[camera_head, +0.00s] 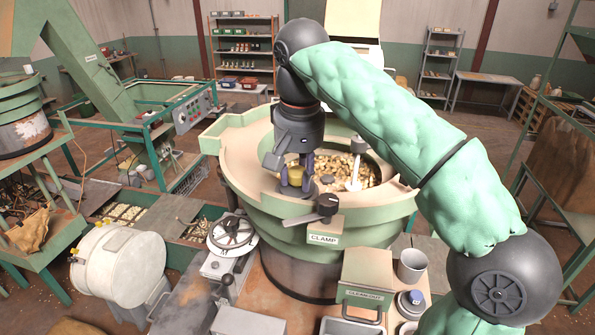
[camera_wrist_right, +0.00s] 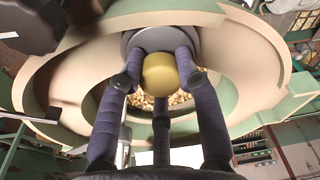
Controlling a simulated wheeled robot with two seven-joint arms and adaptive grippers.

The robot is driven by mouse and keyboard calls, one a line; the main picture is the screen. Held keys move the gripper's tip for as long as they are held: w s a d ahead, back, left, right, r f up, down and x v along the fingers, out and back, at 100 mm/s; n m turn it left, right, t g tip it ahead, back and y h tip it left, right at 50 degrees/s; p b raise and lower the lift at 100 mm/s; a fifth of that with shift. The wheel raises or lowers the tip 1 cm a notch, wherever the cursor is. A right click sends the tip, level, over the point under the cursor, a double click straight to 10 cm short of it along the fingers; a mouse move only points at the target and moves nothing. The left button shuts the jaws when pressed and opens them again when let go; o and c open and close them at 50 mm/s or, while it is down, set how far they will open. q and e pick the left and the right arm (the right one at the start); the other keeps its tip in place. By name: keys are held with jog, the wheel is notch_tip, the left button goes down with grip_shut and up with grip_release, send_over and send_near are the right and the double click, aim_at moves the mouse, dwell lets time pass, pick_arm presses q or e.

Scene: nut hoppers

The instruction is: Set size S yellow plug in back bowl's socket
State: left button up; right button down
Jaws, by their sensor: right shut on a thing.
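My right gripper (camera_head: 295,182) reaches down over the rim of the green bowl (camera_head: 240,188) and is shut on the yellow plug (camera_head: 296,174). In the right wrist view the yellow plug (camera_wrist_right: 160,74) sits between the purple fingers of the right gripper (camera_wrist_right: 158,80). A dark grey round piece (camera_wrist_right: 130,42) lies just behind the plug in that view. I cannot tell whether the plug is seated in a socket there, and its lower end is hidden. My left gripper is not in view.
The bowl holds many nuts (camera_head: 335,168) and a white upright post (camera_head: 354,178). A black clamp lever (camera_head: 318,210) stands on the bowl's near rim, close to my gripper. A grey cup (camera_head: 412,266) and a green box (camera_head: 366,280) stand in front.

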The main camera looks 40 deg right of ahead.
jog(key=shift+f, duration=0.2)
jog(key=shift+r+p, duration=0.3)
jog(key=shift+r, duration=0.55)
jog(key=shift+f+b, duration=0.65)
jog(key=shift+f, duration=0.2)
dwell(0.8)
jog(key=shift+r+p, duration=0.65)
jog(key=shift+r, duration=0.25)
jog(key=shift+f+b, duration=0.6)
jog(key=shift+f, duration=0.25)
dwell(0.9)
jog(key=c, duration=1.1)
grip_release()
jog(key=shift+r, duration=0.1)
